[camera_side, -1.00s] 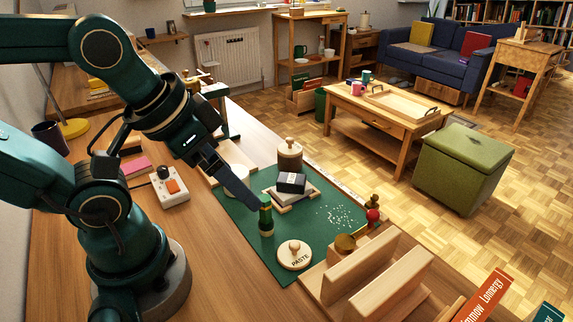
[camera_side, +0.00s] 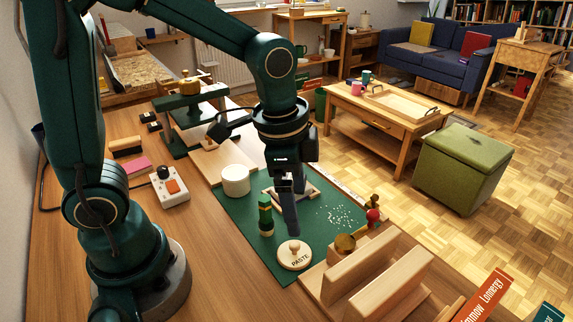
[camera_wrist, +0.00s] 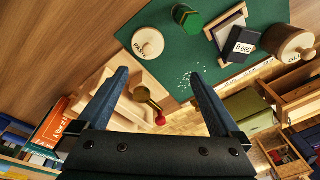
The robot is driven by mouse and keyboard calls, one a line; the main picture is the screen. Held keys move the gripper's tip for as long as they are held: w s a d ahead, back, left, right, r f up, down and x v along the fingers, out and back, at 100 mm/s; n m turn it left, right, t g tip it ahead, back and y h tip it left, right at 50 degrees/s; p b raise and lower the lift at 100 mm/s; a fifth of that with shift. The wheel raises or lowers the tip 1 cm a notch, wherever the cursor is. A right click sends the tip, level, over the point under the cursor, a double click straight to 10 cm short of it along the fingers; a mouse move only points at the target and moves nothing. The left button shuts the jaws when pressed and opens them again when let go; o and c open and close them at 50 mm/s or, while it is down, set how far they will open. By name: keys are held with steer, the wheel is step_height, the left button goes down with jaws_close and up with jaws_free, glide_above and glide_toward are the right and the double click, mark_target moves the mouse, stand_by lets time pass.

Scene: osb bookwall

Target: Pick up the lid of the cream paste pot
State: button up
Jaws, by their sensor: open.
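The round wooden lid (camera_side: 294,256), marked PASTE and with a knob on top, lies flat on the green mat (camera_side: 241,222). It also shows in the wrist view (camera_wrist: 148,44), top left of the fingers. The cream pot (camera_side: 236,180) stands uncovered farther back on the mat. My gripper (camera_side: 291,230) points down, with its tips in line with the back of the lid in the side view. In the wrist view my gripper (camera_wrist: 159,73) has its fingers wide apart with nothing between them; the lid appears beyond the tips, apart from them.
A green upright piece (camera_side: 265,215) stands close left of the lid. A wooden rack (camera_side: 375,270) and brass and red-topped items (camera_side: 345,244) stand to its right. A black box (camera_wrist: 241,45) and a wooden-lidded glue pot (camera_wrist: 285,42) are near in the wrist view.

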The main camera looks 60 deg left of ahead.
mark_target(295, 244)
steer(key=shift+m+g, duration=0.3)
steer(key=shift+g, duration=0.6)
steer(key=f, duration=0.3)
steer(key=d+f, duration=0.1)
steer(key=shift+s+f, duration=0.35)
steer(key=shift+f, duration=2.45)
steer(key=shift+c, duration=0.3)
steer(key=c, duration=1.2)
